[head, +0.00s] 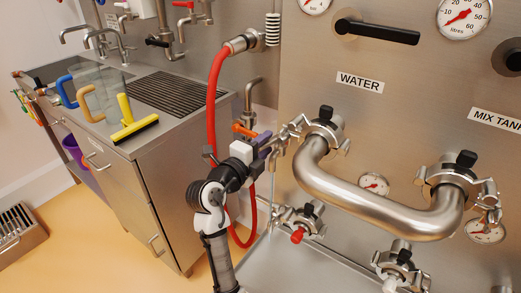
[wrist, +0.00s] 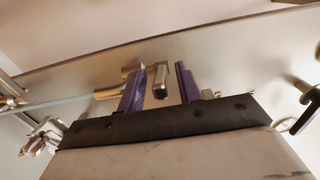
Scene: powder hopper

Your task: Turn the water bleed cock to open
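My gripper (head: 268,142) has purple fingers and is raised beside the left end of the WATER pipe. The wrist view also shows the gripper (wrist: 161,85), its fingers spread apart. A small metal fitting with a short lever (wrist: 160,78) shows between the fingers, with gaps on both sides; it looks like the water bleed cock, but no label on it is legible. In the head view the gripper and clamp hide this fitting, so I cannot tell its position. An orange-red handle (head: 243,130) shows just behind my gripper.
The thick steel pipe (head: 370,200) with clamps stands just right of my gripper. A red hose (head: 212,100) hangs to the left. A red-knobbed valve (head: 297,235) sits below. The WATER label (head: 360,82) is on the panel above. A sink counter (head: 160,120) stands at left.

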